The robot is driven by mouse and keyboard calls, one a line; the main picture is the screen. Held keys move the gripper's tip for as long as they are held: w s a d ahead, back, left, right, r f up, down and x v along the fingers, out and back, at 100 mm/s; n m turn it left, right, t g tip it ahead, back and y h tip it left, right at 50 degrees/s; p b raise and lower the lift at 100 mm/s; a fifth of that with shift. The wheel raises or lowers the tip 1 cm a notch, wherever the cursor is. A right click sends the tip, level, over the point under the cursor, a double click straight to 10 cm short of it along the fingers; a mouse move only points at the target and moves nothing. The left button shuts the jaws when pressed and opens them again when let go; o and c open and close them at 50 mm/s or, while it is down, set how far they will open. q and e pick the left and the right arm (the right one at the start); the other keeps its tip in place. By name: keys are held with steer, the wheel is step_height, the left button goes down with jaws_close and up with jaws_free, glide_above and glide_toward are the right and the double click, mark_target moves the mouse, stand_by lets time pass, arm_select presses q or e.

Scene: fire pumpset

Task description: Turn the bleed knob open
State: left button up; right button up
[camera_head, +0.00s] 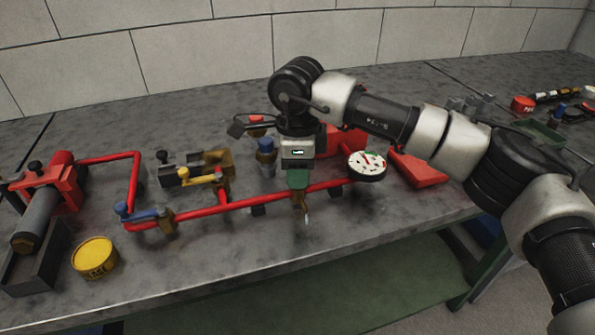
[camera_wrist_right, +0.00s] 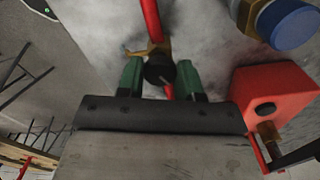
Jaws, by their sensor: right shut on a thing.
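The bleed knob (camera_wrist_right: 159,69) is a small black round knob on a brass fitting (camera_wrist_right: 150,48) on the red pipe. It shows in the right wrist view between the two green fingers of my right gripper (camera_wrist_right: 160,72), which are shut on it from both sides. In the head view my right gripper (camera_head: 299,181) points down onto the red pipe, and a brass fitting (camera_head: 299,199) shows just below its green fingers. The knob itself is hidden there. I cannot tell how far the knob is turned. My left gripper is not in view.
A white pressure gauge (camera_head: 367,165) stands close to the right. A blue-capped fitting (camera_head: 266,150) and a red box (camera_wrist_right: 285,95) are close by. A yellow-handled valve (camera_head: 200,180), a blue-handled valve (camera_head: 140,214) and a yellow can (camera_head: 96,258) are further left. The bench front is clear.

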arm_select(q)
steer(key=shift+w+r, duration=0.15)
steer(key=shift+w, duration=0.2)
arm_select(e)
steer(key=shift+r+n, duration=0.1)
steer(key=shift+n, duration=0.2)
steer(key=o, duration=0.9)
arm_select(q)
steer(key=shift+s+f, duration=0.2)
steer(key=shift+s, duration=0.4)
arm_select(e)
step_height(320, 180, up, 11)
steer(key=shift+f, duration=0.15)
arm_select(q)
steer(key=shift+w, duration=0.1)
